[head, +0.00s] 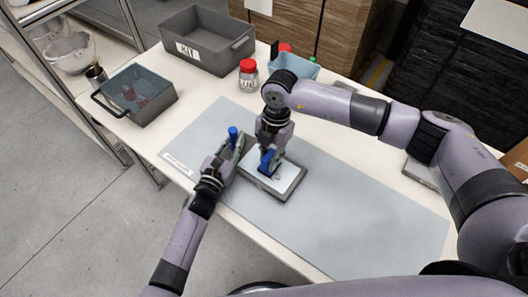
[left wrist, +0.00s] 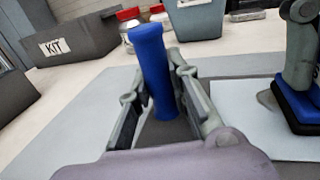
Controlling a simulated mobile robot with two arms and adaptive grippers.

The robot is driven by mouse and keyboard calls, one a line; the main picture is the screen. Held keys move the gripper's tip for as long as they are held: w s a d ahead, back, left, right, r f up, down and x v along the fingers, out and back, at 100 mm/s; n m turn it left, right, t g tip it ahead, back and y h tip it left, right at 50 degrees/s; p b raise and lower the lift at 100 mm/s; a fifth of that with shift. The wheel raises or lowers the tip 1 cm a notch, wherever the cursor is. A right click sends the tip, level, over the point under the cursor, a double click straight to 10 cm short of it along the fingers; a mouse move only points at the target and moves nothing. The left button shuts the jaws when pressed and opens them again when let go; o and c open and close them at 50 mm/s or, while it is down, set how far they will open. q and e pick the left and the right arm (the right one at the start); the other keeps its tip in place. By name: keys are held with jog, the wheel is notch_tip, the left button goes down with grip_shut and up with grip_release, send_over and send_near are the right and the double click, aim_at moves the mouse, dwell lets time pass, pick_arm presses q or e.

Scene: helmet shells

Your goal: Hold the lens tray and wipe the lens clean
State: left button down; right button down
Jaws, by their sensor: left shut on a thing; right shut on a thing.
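The lens tray (head: 287,196) is a dark shallow frame on the grey mat, with a pale flat lens (head: 290,174) in it. My left gripper (head: 232,146) is at the tray's left end, shut on an upright blue handle (head: 233,132). The handle stands between its fingers in the left wrist view (left wrist: 155,75). My right gripper (head: 268,153) is above the lens, shut on a blue wiper (head: 267,162). The wiper has a black underside and appears to touch the lens. A greyish-brown smudge (left wrist: 267,99) shows on the lens beside it. The wiper hides part of the lens.
The grey mat (head: 370,220) is clear to the right of the tray. Behind stand a grey KIT bin (head: 226,52), a red-lidded jar (head: 248,77) and a light blue bin (head: 307,68). A dark handled basket (head: 155,110) stands at the table's left.

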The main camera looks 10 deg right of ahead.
jog(key=shift+s+d, duration=1.3)
jog(key=shift+d, duration=0.05)
jog(key=shift+w+a, duration=2.3)
jog(key=shift+a, duration=0.1)
jog(key=shift+s+d, duration=2.3)
jog(key=shift+d, duration=0.15)
jog(key=shift+w+a, duration=2.35)
jog(key=shift+a, duration=0.1)
